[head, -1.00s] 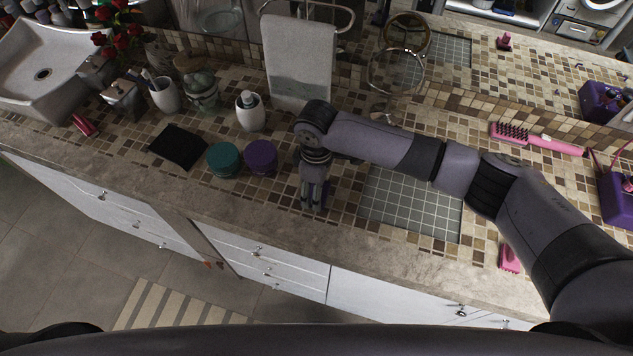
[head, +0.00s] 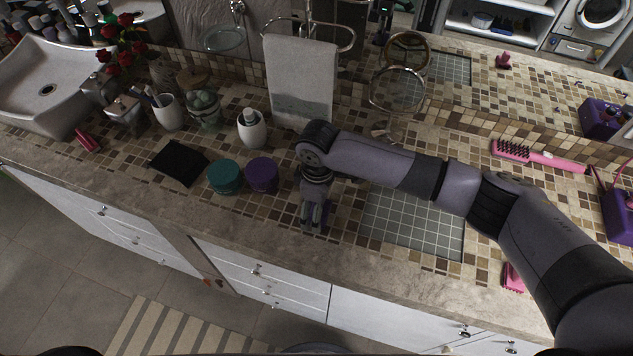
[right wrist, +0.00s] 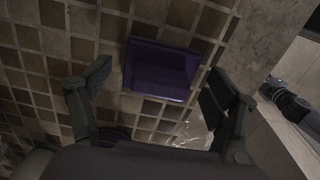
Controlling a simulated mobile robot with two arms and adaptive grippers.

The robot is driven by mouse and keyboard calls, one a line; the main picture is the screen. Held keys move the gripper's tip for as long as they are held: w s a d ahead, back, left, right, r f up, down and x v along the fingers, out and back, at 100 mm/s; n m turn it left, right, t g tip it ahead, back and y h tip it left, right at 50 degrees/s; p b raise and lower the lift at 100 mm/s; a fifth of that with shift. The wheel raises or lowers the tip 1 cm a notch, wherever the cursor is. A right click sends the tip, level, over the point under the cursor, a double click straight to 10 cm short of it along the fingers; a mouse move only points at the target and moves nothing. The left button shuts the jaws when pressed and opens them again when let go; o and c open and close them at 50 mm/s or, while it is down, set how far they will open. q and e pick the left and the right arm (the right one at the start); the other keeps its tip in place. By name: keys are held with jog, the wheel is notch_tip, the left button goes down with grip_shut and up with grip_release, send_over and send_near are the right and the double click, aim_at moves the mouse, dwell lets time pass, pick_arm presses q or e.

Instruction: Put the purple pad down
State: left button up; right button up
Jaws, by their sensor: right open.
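The purple pad (right wrist: 160,72) shows in the right wrist view, between the two spread fingers of my right gripper (right wrist: 158,88). There is a visible gap on each side of it, and tiled counter shows around it. In the head view my right gripper (head: 314,218) points down at the counter, just right of the purple round container, and mostly hides the pad. Whether the pad lies fully flat on the tiles is hard to tell. My left gripper is not in view.
A purple round container (head: 262,174) and a teal one (head: 224,176) stand left of the gripper, with a black cloth (head: 179,162) beyond. A grey tiled panel (head: 415,222) lies to the right. A white cup (head: 251,128) and hanging towel (head: 300,80) are behind. The front counter edge is clear.

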jog(key=r, duration=0.1)
jog(key=r+b, duration=0.1)
jog(key=r, duration=0.1)
jog(key=r+b, duration=0.1)
jog(key=shift+s+a+r, duration=0.15)
jog(key=shift+a+r, duration=0.1)
jog(key=shift+r, duration=0.15)
notch_tip(320, 180, up, 12)
jog(key=b, duration=0.2)
jog(key=shift+r, duration=0.25)
